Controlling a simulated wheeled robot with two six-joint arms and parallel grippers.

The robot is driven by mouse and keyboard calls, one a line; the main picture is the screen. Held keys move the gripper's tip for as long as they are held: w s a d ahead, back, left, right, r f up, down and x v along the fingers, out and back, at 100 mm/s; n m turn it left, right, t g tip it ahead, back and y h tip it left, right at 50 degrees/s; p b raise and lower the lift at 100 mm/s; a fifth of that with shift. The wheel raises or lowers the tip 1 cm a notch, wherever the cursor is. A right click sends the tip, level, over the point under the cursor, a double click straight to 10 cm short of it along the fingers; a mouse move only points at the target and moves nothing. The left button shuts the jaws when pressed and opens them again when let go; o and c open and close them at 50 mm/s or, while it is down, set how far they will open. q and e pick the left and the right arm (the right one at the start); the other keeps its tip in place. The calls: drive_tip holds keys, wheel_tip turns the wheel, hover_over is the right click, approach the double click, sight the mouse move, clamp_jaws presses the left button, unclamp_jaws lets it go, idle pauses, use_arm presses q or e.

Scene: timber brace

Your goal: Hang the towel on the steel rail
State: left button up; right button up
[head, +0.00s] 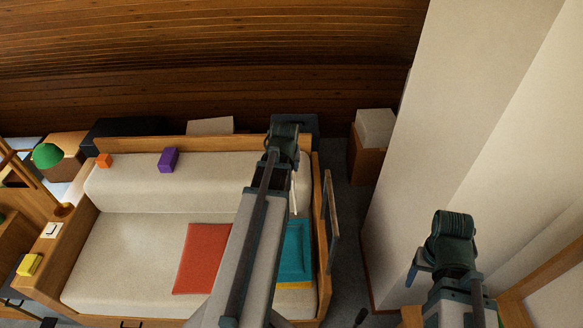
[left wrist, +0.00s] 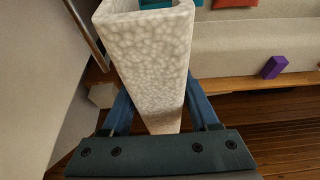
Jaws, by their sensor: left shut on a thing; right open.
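A pale, mottled towel (left wrist: 155,60) hangs folded between the blue fingers of my left gripper (left wrist: 158,105), which is shut on it. In the head view only a thin pale edge of the towel (head: 294,192) shows beside my left arm, which hides most of it and the left fingers. What looks like the steel rail (head: 331,205) is at the right end of the sofa, and a metal bar (left wrist: 86,32) shows at the upper left in the left wrist view. The towel appears apart from it. My right gripper (head: 418,268) is open and empty near the pale wall.
A pale pillar (head: 440,130) stands right of the rail. A narrow floor gap (head: 350,235) lies between them.

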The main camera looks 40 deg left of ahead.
use_arm(q)
drive_tip(key=shift+w+d+r, duration=0.15)
drive_tip(key=shift+w+r, duration=0.05)
hover_over(331, 201)
drive_tip(key=w, duration=0.2)
drive_tip(key=f+b, duration=1.9)
drive_tip(key=shift+s+a+f, duration=0.1)
drive_tip(key=shift+a+f, duration=0.1)
drive_tip(key=shift+a, duration=0.2)
idle(1.8)
idle(0.3)
